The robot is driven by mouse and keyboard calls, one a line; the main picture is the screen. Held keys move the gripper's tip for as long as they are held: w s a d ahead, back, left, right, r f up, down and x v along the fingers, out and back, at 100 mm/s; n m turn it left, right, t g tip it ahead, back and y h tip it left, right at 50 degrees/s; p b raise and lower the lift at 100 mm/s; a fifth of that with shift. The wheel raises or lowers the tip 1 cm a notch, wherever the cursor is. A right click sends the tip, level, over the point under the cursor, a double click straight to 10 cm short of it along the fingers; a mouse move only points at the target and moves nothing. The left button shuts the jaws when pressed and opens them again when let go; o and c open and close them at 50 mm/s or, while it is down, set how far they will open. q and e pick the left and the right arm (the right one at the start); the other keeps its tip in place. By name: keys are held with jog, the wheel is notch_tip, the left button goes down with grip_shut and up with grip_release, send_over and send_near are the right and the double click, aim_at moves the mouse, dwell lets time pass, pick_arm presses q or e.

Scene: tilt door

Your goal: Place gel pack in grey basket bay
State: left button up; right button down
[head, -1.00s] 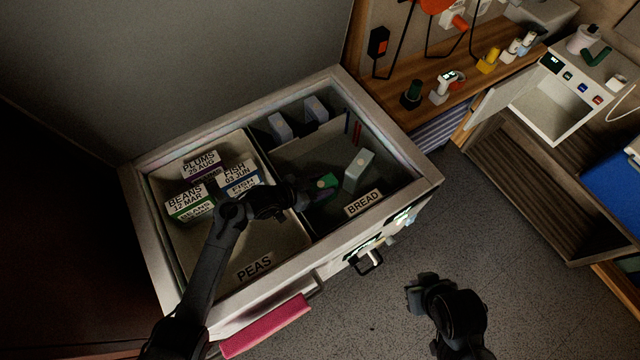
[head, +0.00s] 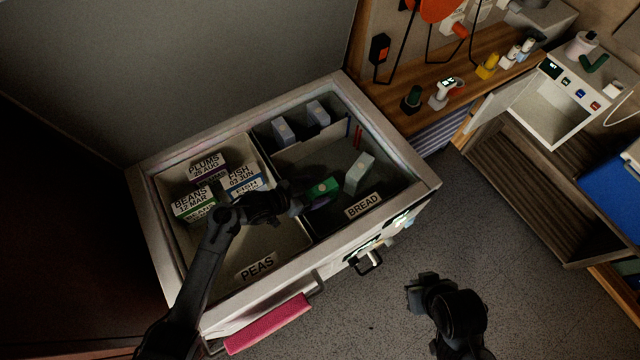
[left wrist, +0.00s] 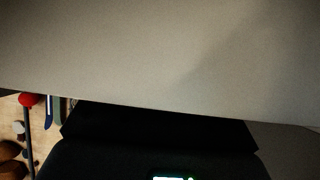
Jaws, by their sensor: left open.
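The open chest (head: 150,205) has several bays. No pack is readably marked as the gel pack. Two pale blue-grey packs stand in the back bay, one on the left (head: 283,131) and one on the right (head: 318,113). A pale grey-green block (head: 359,174) stands tilted in the dark BREAD bay, beside a green-topped item (head: 323,187). I cannot tell which bay is the grey basket. My left gripper (head: 300,197) is open over the divider side of the BREAD bay, close to the green-topped item; contact is unclear. My right gripper (head: 414,290) hangs outside the chest, its jaws unclear.
The light left bay (head: 275,238) holds labelled boxes of plums (head: 204,164), beans (head: 190,201) and fish (head: 243,176). A pink cloth (head: 268,325) hangs on the front rail. A wooden counter and open cabinet stand right. The left wrist view shows mostly a plain grey surface (left wrist: 160,50).

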pick_arm(q)
jog(key=p+v, duration=0.7)
jog(key=v, duration=0.2)
jog(key=shift+d+r, duration=0.1)
jog(key=shift+r, duration=0.05)
jog(key=s+a+r+n+g+y, duration=0.1)
jog(key=s+a+r+n+y, duration=0.3)
jog(key=s, duration=0.7)
jog(key=s+a+r+n+g+y, duration=0.2)
jog(key=s+a+r+n+y, duration=0.3)
jog(key=s, duration=0.6)
jog(key=a+r+y, duration=0.1)
jog(key=a+r, duration=0.1)
jog(key=a, duration=0.1)
jog(key=shift+s+a, duration=0.2)
jog(key=shift+r, duration=0.2)
notch_tip(320, 180, up, 23)
jog(key=p, duration=2.3)
